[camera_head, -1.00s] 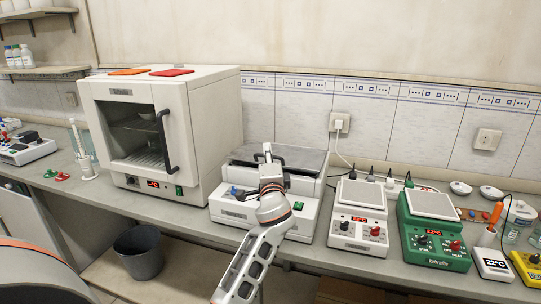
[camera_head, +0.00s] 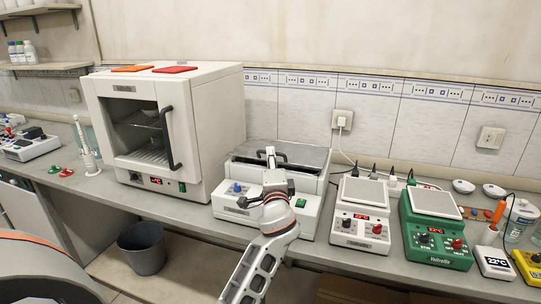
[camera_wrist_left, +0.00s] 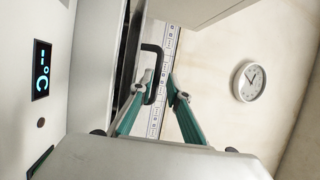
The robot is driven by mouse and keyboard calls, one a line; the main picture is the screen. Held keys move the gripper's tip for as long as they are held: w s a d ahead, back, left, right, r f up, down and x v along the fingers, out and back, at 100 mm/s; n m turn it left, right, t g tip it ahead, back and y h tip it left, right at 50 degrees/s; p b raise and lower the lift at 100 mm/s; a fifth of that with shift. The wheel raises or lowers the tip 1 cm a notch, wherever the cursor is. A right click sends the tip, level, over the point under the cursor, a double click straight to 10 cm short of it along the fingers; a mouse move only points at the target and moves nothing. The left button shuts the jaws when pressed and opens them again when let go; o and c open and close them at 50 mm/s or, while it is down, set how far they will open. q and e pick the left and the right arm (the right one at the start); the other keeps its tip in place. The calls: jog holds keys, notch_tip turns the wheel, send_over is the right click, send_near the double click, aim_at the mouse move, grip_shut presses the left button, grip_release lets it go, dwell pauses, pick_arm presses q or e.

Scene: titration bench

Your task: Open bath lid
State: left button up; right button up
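The bath (camera_head: 228,205) is a white box with a grey lid (camera_head: 305,156), standing mid-bench in the head view. My left gripper (camera_head: 271,158) reaches over its front to the lid's front edge. In the left wrist view, the lid's black handle (camera_wrist_left: 152,47) is a bent bar; its lower end lies between the two teal fingers of my left gripper (camera_wrist_left: 162,90). The fingers stand apart, and I see no clear grip. The lid looks down on the bath, but a small gap cannot be ruled out. My right gripper is out of view.
A white oven (camera_head: 215,125) stands close to the left of the bath. A white hotplate (camera_head: 361,220) and a green one (camera_head: 434,237) stand to the right. A wall clock (camera_wrist_left: 248,81) shows in the wrist view. A grey bin (camera_head: 143,250) stands below the bench.

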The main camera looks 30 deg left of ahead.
pick_arm(q)
jog(key=shift+r+v, duration=0.15)
jog(key=shift+v, duration=1.2)
jog(key=shift+r+v, duration=0.15)
jog(key=shift+v, duration=1.2)
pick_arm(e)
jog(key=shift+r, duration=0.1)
pick_arm(q)
jog(key=shift+s, duration=0.1)
